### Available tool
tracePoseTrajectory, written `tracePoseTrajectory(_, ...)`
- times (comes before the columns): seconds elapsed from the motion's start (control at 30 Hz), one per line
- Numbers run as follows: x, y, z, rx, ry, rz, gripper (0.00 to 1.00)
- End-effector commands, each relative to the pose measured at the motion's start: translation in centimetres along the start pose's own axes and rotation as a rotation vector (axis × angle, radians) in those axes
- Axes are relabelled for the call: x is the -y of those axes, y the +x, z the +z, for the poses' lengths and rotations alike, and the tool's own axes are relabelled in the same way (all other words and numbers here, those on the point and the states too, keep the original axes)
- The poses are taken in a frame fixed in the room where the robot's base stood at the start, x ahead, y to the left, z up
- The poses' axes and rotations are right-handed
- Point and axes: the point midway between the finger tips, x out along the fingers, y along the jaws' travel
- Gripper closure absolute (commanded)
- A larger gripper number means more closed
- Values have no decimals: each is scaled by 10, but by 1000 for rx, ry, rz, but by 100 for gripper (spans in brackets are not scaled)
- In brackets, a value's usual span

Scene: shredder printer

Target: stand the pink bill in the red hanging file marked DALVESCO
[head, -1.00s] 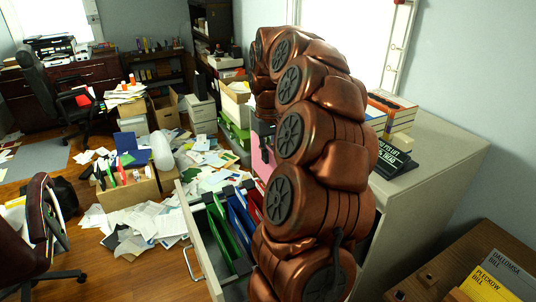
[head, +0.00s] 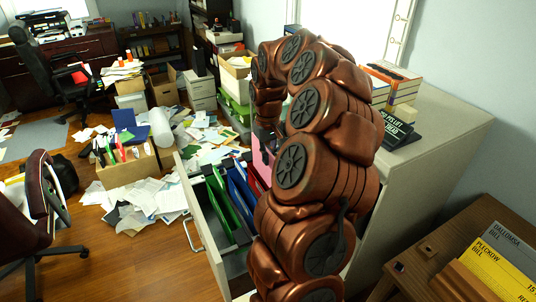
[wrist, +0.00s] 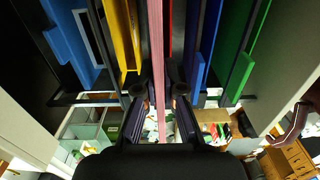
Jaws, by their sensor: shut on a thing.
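The pink bill (head: 262,158) is upright, partly behind my arm, with its lower part at the hanging files in the open drawer. In the wrist view the bill (wrist: 158,50) is edge-on between the fingers of my gripper (wrist: 157,88), which is shut on it. A red hanging file (head: 256,182) shows beside blue ones in the drawer. In the wrist view a dark red strip (wrist: 178,35) lies just right of the bill. I cannot tell whether the bill is inside the red file. No DALVESCO label is readable. My gripper is hidden in the head view.
Green (head: 220,200) and blue (head: 240,195) files hang at the drawer's left; a yellow file (wrist: 122,35) shows in the wrist view. The cabinet top (head: 440,115) holds books and a dark sign. More bills (head: 495,265) lie on a wooden desk. Papers litter the floor.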

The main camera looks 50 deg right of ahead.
Motion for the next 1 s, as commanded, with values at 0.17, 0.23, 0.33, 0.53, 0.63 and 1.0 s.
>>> tracePoseTrajectory(0.17, 0, 1, 0, 0, 0, 0, 100)
tracePoseTrajectory(0.23, 0, 1, 0, 0, 0, 0, 100)
tracePoseTrajectory(0.33, 0, 4, 0, 1, 0, 0, 100)
tracePoseTrajectory(0.53, 0, 18, 0, 1, -1, 0, 100)
tracePoseTrajectory(0.63, 0, 26, 0, 1, -1, -1, 100)
tracePoseTrajectory(1.0, 0, 52, 0, 2, 0, -2, 100)
